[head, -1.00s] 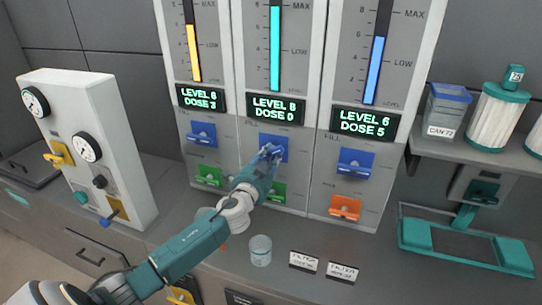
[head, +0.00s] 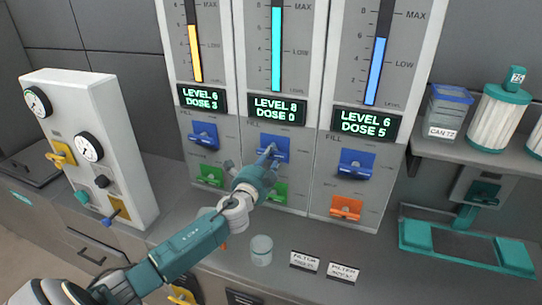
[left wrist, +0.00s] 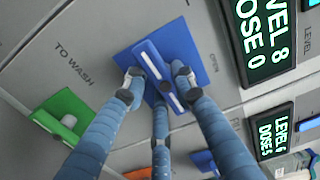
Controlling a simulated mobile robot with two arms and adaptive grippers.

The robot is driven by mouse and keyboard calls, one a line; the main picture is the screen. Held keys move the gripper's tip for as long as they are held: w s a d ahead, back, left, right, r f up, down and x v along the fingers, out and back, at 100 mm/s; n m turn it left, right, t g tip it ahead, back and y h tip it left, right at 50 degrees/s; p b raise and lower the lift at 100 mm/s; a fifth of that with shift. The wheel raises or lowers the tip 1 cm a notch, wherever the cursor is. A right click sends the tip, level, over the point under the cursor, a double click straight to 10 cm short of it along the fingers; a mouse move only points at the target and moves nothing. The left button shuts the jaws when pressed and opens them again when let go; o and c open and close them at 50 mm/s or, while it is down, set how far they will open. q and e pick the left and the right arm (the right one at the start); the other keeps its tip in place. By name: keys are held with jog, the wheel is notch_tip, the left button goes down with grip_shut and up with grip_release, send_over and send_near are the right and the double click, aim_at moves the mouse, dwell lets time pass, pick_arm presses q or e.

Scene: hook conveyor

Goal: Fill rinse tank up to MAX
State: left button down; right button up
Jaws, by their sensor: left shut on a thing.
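The middle panel (head: 282,119) has a cyan level bar (head: 276,50) that stands near the 8 mark, and its display (head: 277,108) reads LEVEL 8, DOSE 0. Its blue fill handle (head: 282,147) is under my left gripper (head: 262,160). In the left wrist view, the fingers (left wrist: 158,82) close around the raised bar of the blue handle (left wrist: 190,45), with one finger below it. A green handle (left wrist: 62,116) sits beside the words TO WASH. No tank name is readable on the panels. My right gripper is not in view.
The left panel reads LEVEL 6, DOSE 3 (head: 202,99); the right one reads LEVEL 6, DOSE 5 (head: 365,122). A clear cup (head: 261,250) stands on the counter below. A gauge box (head: 92,150) stands at left, a shelf with containers (head: 487,125) at right.

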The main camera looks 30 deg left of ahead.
pick_arm(q)
jog(key=shift+f, duration=0.1)
jog(key=c, duration=1.4)
grip_release()
jog(key=v, duration=1.2)
